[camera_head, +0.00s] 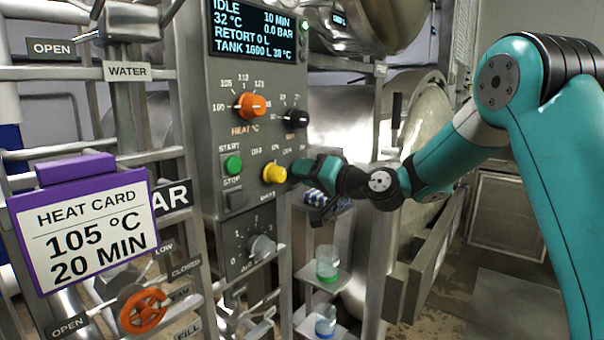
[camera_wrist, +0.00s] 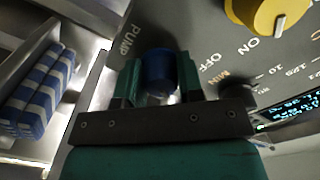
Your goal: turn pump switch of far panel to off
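The pump switch is a blue knob (camera_wrist: 158,69) on the grey panel, beside the label PUMP in the wrist view. My gripper (camera_wrist: 160,80) has one finger on each side of it, and both fingers appear to touch the knob, with no clear gap. The knob's pointer is hidden, so I cannot tell its setting. OFF and ON lettering shows to the right of the knob. In the head view my gripper (camera_head: 303,168) is at the panel's right edge, and it hides the blue knob.
The panel (camera_head: 215,130) carries a yellow knob (camera_head: 274,173) close to my gripper, an orange heat knob (camera_head: 251,106), a black knob (camera_head: 296,118) and a green start button (camera_head: 233,164). The display (camera_head: 255,30) reads IDLE. Shelves with beakers (camera_head: 327,262) stand below my gripper.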

